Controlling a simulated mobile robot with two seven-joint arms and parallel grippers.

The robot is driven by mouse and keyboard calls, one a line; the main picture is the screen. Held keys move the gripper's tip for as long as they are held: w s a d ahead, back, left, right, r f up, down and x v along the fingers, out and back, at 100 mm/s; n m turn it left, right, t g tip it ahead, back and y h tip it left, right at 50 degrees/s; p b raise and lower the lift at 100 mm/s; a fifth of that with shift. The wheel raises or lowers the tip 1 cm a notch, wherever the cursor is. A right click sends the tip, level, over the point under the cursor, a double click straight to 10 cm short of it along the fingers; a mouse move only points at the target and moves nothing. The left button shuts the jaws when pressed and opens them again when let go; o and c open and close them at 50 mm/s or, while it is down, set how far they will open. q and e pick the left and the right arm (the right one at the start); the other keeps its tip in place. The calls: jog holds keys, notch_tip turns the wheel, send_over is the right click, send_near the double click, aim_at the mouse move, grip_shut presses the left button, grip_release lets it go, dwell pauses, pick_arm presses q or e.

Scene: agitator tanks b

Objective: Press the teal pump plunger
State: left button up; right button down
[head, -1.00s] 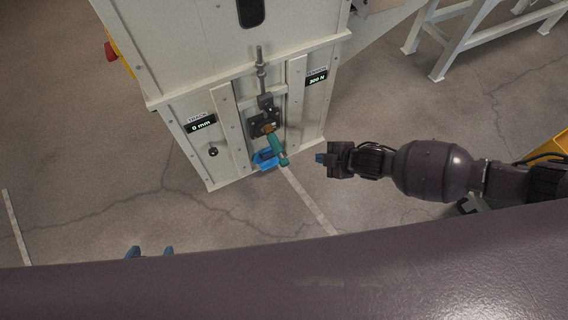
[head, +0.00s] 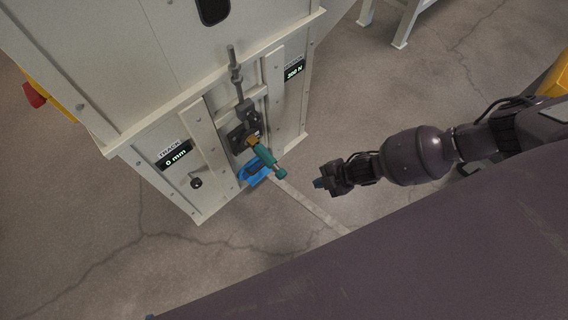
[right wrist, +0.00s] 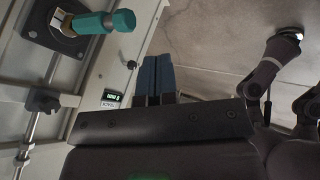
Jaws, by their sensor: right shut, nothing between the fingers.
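The teal plunger (head: 266,161) sticks out from a brass-coloured collar on a dark mount on the front of the pale cabinet (head: 170,125). It also shows at the upper left of the right wrist view (right wrist: 105,22). My right gripper (head: 322,183) is to the right of the plunger in the head view, apart from it, with nothing held. In the right wrist view its blue fingertips (right wrist: 156,76) are together, to the right of and below the plunger. Of my left gripper, at most a small blue tip (head: 150,317) shows at the bottom edge of the head view.
A blue part (head: 253,176) sits just below the plunger. A display (head: 174,154) reads 0 mm, and another (head: 294,70) reads 300 N. A black knob (head: 196,182) is on the left panel. A red button (head: 34,95) is at far left.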

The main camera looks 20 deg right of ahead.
aim_at(276, 169)
pick_arm(q)
jog(key=shift+s, duration=0.15)
jog(key=shift+f, duration=0.1)
jog(key=w+t+b, duration=0.1)
jog(key=b, duration=0.3)
jog(key=shift+d+f+m+b, duration=0.3)
jog(key=shift+f+b, duration=0.05)
jog(key=shift+f, duration=0.05)
pick_arm(e)
jog(key=w+a+f, duration=0.6)
jog(key=w+f, duration=0.1)
jog(key=shift+a, duration=0.2)
jog(key=shift+w, duration=0.15)
